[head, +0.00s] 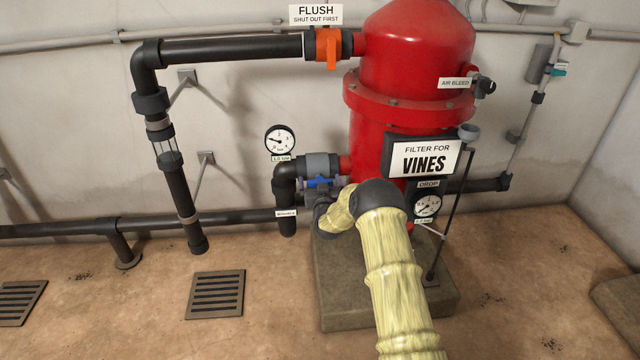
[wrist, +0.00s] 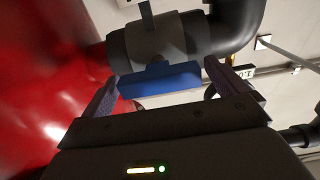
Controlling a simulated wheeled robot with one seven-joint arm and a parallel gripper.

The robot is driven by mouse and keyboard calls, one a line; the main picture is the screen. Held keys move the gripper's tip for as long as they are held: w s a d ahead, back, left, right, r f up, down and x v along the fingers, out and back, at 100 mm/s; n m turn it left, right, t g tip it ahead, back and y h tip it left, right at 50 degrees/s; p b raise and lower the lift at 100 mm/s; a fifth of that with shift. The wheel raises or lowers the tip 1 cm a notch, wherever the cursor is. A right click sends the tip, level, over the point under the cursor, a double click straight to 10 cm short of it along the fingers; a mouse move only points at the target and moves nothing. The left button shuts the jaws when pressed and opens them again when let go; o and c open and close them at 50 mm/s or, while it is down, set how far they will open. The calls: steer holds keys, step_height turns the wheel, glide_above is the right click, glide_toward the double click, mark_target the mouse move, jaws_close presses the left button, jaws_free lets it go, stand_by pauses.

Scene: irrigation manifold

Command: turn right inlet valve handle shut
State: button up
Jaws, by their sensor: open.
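A blue valve handle (head: 321,184) sits on the front of a grey valve body (head: 317,164), on the short black pipe low on the left of the red tank. The handle looks roughly in line with that pipe. My gripper (head: 324,187) is at the handle, partly hidden behind my sleeved arm in the head view. In the wrist view the blue handle (wrist: 160,79) lies between the two spread purple-grey fingers of my gripper (wrist: 163,82), one near each end. The fingers are open; I cannot tell whether either touches it.
The red filter tank (head: 409,100) is close on the right, with a "FILTER FOR VINES" sign (head: 424,160). A black elbow pipe (head: 286,185) is close on the left. An orange flush handle (head: 328,48) is higher up. Floor grates (head: 216,293) lie left of the stone plinth (head: 345,300).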

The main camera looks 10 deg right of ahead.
steer(key=c, duration=1)
steer(key=shift+m+b, duration=0.3)
steer(key=shift+m, duration=0.1)
steer(key=m+b, duration=0.2)
steer(key=m, duration=0.1)
steer(key=shift+d+f+m, duration=0.15)
steer(key=shift+m, duration=0.15)
steer(key=m+b, duration=0.2)
steer(key=m, duration=0.2)
steer(key=shift+d, duration=0.1)
steer(key=m+b, duration=0.3)
steer(key=m, duration=0.3)
steer(key=shift+d+f, duration=0.1)
steer(key=shift+f, duration=0.05)
steer(key=shift+m+b, duration=0.75)
steer(key=shift+m, duration=1.05)
